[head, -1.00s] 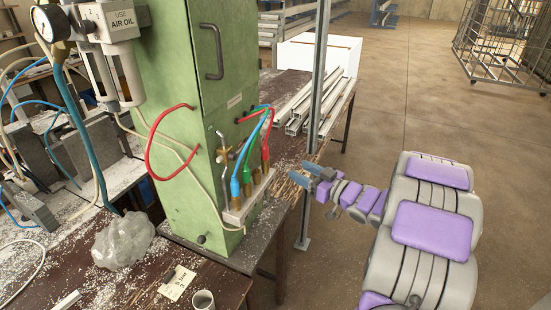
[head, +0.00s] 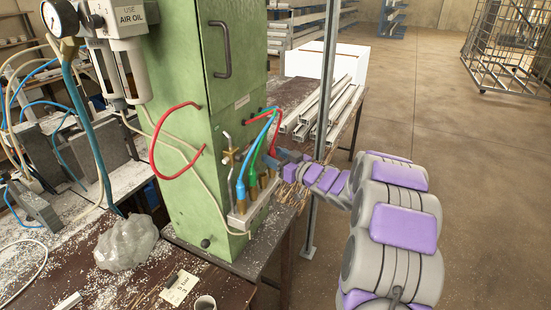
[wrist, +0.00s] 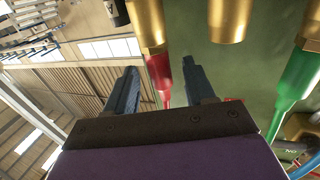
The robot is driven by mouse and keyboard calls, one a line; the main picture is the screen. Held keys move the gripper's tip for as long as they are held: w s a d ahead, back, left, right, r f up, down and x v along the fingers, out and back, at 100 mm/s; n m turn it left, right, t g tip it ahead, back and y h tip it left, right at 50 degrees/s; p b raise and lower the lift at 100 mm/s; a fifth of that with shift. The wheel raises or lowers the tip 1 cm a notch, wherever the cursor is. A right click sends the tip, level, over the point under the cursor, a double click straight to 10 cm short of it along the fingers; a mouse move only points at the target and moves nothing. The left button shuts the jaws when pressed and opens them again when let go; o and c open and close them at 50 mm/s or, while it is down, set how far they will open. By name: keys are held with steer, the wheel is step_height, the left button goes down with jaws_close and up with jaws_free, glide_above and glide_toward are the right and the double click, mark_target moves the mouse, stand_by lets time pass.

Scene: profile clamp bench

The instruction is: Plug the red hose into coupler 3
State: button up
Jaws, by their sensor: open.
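The red hose (head: 274,133) comes from the green cabinet's side down to the coupler block (head: 239,221). In the wrist view its red plug (wrist: 161,75) sits in the end brass coupler (wrist: 148,22). Beside it is an empty brass coupler (wrist: 229,18), then the green hose's plug (wrist: 298,75) in another. I cannot read any coupler numbers. My gripper (wrist: 160,68) is open, with one finger on each side of the red plug in the picture. I cannot tell whether they touch it. In the head view my gripper (head: 287,158) is at the block's right end, partly covering the red hose.
The blue hose (head: 242,178) and a brass valve (head: 230,156) are close to the left. The green cabinet (head: 190,110) rises behind the block. A grey post (head: 323,110) stands just behind my arm. A plastic bag (head: 126,243) lies on the bench at left.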

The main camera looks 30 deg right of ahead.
steer(key=shift+c, duration=0.4)
jaws_close()
stand_by(0.5)
stand_by(1.2)
steer(key=shift+r+p, duration=0.9)
steer(key=shift+p, duration=0.05)
stand_by(0.9)
steer(key=shift+r+p, duration=0.3)
steer(key=shift+r, duration=0.1)
steer(key=shift+r+p, duration=0.8)
steer(key=shift+r, duration=0.1)
steer(key=s+d+p, duration=0.3)
steer(key=s+d, duration=0.2)
steer(key=s, duration=0.1)
stand_by(1.5)
steer(key=shift+a, duration=0.1)
